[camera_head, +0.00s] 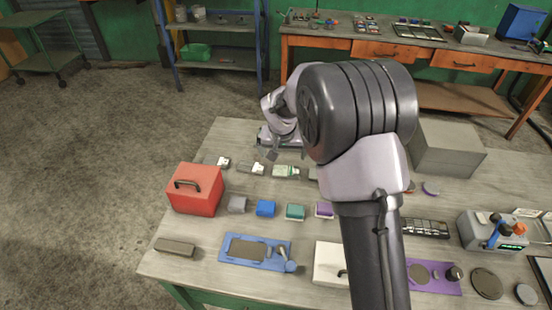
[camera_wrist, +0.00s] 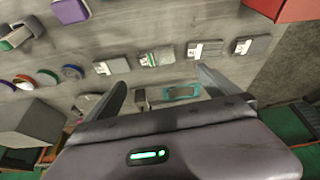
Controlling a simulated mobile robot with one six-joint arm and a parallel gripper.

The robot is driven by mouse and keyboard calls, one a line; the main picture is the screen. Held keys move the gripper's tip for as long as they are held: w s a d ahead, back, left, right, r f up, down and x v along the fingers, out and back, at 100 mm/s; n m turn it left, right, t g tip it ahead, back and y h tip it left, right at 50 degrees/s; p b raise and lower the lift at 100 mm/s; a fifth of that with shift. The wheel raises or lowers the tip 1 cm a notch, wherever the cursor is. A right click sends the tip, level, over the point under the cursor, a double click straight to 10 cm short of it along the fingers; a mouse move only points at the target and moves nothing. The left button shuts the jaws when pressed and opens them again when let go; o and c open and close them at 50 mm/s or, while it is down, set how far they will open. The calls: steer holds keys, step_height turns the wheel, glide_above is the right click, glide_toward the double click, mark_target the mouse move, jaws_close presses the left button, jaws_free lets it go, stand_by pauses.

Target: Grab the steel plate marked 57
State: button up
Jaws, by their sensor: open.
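Several small plates with white label ends lie in a row on the grey table (camera_head: 222,245). In the head view I see a dark grey one (camera_head: 217,162), a grey one (camera_head: 252,168) and a greenish one (camera_head: 287,171); my arm mostly hides another. The wrist view shows plates (camera_wrist: 250,45), (camera_wrist: 205,49), (camera_wrist: 157,57) and (camera_wrist: 110,66). Their marks are too small to read, so I cannot tell which is 57. My gripper (camera_head: 271,155) is open and empty, above the table on the far side of the row; its spread fingers (camera_wrist: 160,78) also show in the wrist view.
A red toolbox (camera_head: 195,188) stands at the left, near the row. Small coloured blocks, including a blue one (camera_head: 265,208), lie nearer me. A grey box (camera_head: 446,148) stands to the right. A teal-edged object (camera_wrist: 180,92) lies between my fingers in the wrist view.

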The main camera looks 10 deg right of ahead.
mark_target(286, 171)
steer(key=b+x, duration=0.1)
steer(key=x, duration=0.4)
steer(key=b+x, duration=0.1)
steer(key=x, duration=0.5)
steer(key=d+b+x, duration=0.1)
steer(key=b+x, duration=0.1)
steer(key=x, duration=0.3)
steer(key=shift+w+f, duration=0.2)
steer(key=shift+f, duration=0.1)
steer(key=shift+r, duration=0.1)
steer(key=c, duration=1.8)
